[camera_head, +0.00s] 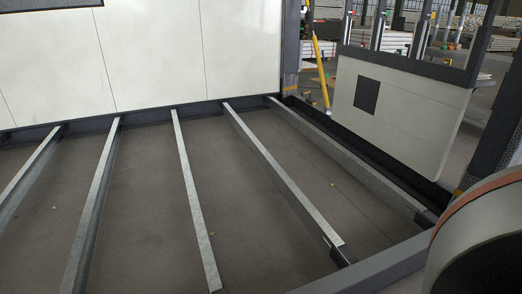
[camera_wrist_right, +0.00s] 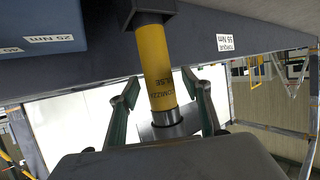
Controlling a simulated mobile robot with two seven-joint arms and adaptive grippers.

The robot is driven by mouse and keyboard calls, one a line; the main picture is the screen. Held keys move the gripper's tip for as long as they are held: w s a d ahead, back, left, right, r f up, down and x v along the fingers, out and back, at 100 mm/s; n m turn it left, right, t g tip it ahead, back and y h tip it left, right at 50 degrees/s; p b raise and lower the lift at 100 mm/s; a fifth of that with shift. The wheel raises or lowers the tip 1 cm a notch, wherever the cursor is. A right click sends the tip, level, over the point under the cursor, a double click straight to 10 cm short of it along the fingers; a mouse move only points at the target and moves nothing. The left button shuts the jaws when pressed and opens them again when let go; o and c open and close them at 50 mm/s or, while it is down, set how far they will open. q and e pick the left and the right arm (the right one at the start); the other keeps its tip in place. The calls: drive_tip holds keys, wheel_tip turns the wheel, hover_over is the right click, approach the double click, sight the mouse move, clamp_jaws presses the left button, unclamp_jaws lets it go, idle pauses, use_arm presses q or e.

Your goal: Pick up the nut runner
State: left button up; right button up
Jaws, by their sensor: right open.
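The nut runner (camera_wrist_right: 158,68), a yellow cylinder with dark lettering, a black upper end and a grey metal collar, is in the middle of the right wrist view. My right gripper (camera_wrist_right: 160,77) is open, with one finger on each side of the yellow body. Gaps show between both fingers and the body, so it is not clamped. The nut runner cannot be made out in the head view. My left gripper is in neither view.
In the right wrist view a dark surface with a "55 Nm" torque label (camera_wrist_right: 228,44) runs behind the nut runner. A blue box labelled 25 Nm (camera_wrist_right: 40,18) is at the upper left. The head view shows a container floor frame with metal beams (camera_head: 190,190) and white wall panels (camera_head: 150,50).

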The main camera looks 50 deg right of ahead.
drive_tip(key=shift+w+f, duration=0.3)
drive_tip(key=shift+f, duration=0.1)
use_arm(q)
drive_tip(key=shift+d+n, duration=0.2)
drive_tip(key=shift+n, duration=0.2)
use_arm(e)
drive_tip(key=shift+w, duration=0.35)
clamp_jaws()
drive_tip(key=shift+w+r, duration=0.1)
drive_tip(key=shift+r, duration=0.05)
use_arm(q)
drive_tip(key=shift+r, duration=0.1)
use_arm(e)
drive_tip(key=shift+r, duration=0.1)
